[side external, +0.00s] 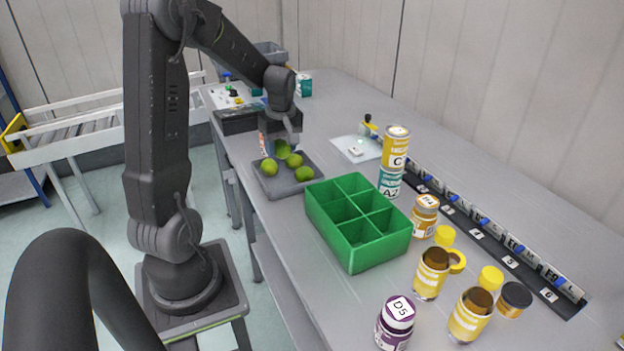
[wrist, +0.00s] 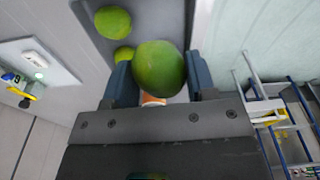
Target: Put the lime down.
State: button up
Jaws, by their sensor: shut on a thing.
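My gripper (side external: 281,147) is low over a dark grey tray (side external: 272,188) on the bench. It is shut on a green lime (side external: 282,150), which also shows large between the two fingers in the wrist view (wrist: 159,67). Other limes lie in the tray: one at the left (side external: 269,167), one at the right (side external: 304,174) and one just behind (side external: 294,160). In the wrist view two loose limes lie left of the held one (wrist: 113,21). I cannot tell whether the held lime touches the tray or another lime.
A green divided box (side external: 345,252) stands in front of the tray, its compartments empty. Labelled jars and bottles (side external: 433,273) stand to its right, with two stacked cans (side external: 396,150) behind. A black labelled rail (side external: 490,240) runs along the wall side. A white card (side external: 357,148) lies right of the tray.

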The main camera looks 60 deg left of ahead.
jog(key=d+r+m, duration=0.2)
jog(key=d+m, duration=0.1)
jog(key=d, duration=0.1)
jog(key=w+d+r+m, duration=0.1)
jog(key=d+r+m, duration=0.2)
jog(key=d, duration=0.1)
jog(key=w+d+r+m+t, duration=0.1)
jog(key=d+r+m, duration=0.1)
jog(key=d+m, duration=0.1)
jog(key=shift+w+d+r+m, duration=0.25)
jog(key=shift+d+r+m, duration=0.15)
jog(key=shift+d, duration=0.1)
send_over(356, 206)
notch_tip(356, 206, down, 6)
jog(key=shift+s+a+f, duration=0.1)
jog(key=shift+a+f, duration=0.05)
jog(key=shift+f, duration=2.25)
jog(key=o, duration=0.9)
jog(key=shift+f, duration=0.15)
